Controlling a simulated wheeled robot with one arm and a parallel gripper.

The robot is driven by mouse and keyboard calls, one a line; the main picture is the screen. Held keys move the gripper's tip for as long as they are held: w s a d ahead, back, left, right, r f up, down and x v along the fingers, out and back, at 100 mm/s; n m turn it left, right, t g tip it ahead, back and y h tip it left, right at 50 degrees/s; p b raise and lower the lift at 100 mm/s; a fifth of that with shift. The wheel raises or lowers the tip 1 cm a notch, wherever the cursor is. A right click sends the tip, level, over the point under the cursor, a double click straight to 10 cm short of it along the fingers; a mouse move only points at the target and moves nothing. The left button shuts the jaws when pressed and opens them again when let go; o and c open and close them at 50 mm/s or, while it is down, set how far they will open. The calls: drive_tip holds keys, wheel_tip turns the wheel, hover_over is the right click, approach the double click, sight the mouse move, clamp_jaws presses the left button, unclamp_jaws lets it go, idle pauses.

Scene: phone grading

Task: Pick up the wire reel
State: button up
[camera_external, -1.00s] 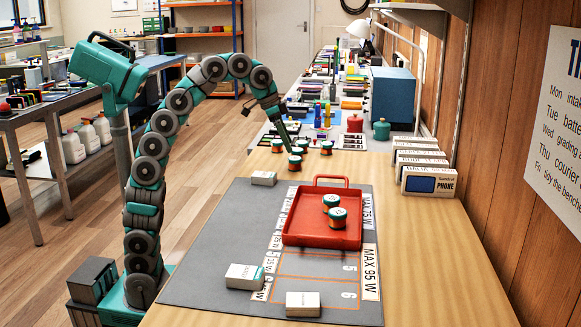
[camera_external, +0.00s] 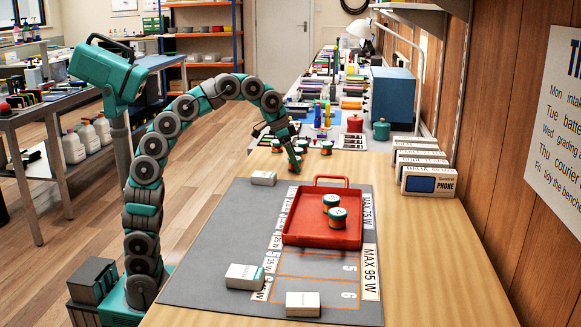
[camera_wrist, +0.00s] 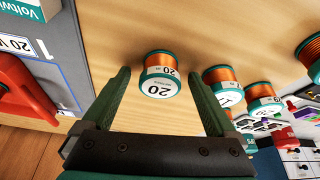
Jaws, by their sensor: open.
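A wire reel (camera_wrist: 161,76) with orange windings, green rims and a white label reading 20 stands upright on the wooden bench. In the wrist view it sits between the two fingertips of my gripper (camera_wrist: 160,82), apart from both. My gripper is open and empty. In the external view my gripper (camera_external: 296,168) points down beside the group of reels, past the far end of the red tray; the fingers hide part of that group. More reels, such as one reel (camera_wrist: 222,88) to the right of the right fingertip, stand close by.
The red tray (camera_external: 291,228) on the grey mat (camera_external: 215,240) holds two reels (camera_external: 337,217). White boxes (camera_external: 303,304) lie on the mat. Phone boxes (camera_external: 428,182) stand at the right. Bare bench lies between the tray and phone boxes.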

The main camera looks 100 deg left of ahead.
drive_tip(key=shift+c, duration=0.4)
drive_tip(key=c, duration=1.4)
